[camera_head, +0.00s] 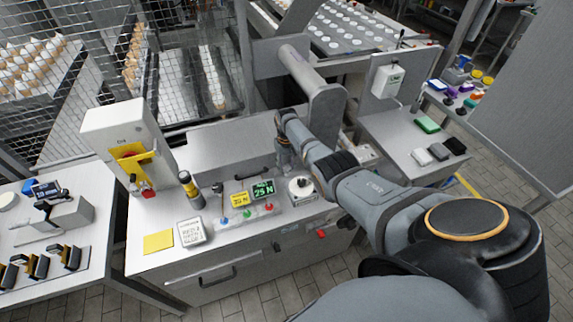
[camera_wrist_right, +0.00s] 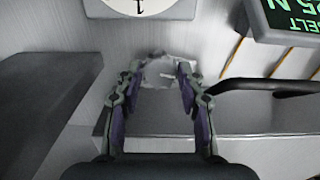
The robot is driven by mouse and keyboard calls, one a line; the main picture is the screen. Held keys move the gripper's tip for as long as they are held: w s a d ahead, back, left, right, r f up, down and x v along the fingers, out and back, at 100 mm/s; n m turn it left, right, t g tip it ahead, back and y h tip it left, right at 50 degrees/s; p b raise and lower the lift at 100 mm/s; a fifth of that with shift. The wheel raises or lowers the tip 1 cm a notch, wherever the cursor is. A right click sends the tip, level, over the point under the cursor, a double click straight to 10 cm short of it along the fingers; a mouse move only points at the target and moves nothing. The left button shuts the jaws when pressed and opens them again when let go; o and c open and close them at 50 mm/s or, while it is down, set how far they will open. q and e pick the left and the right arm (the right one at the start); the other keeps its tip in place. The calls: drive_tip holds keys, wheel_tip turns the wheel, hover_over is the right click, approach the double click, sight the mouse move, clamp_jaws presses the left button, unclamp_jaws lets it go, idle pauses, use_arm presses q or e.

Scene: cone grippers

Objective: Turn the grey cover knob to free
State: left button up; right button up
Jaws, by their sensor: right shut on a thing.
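My right gripper (camera_head: 284,163) points down at the counter behind the white dial box. In the right wrist view its two fingers (camera_wrist_right: 159,80) are closed on a pale grey knob (camera_wrist_right: 158,72) that sits on the light metal surface. The knob shows only between the fingertips, and its turn position cannot be read. In the head view the gripper hides the knob. My left gripper is not in view.
A white dial box (camera_head: 301,190) stands just in front of the gripper; its dial also shows in the right wrist view (camera_wrist_right: 140,6). A green-lettered display (camera_head: 263,189), a yellow display (camera_head: 239,199) and coloured buttons are left of it. A dark bar handle (camera_wrist_right: 265,86) lies close to the fingers.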

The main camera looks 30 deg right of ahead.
sight(287, 167)
drive_tip(key=shift+w+r+n, duration=0.1)
drive_tip(key=shift+n, duration=0.9)
drive_tip(key=o, duration=0.9)
wheel_tip(287, 167, up, 12)
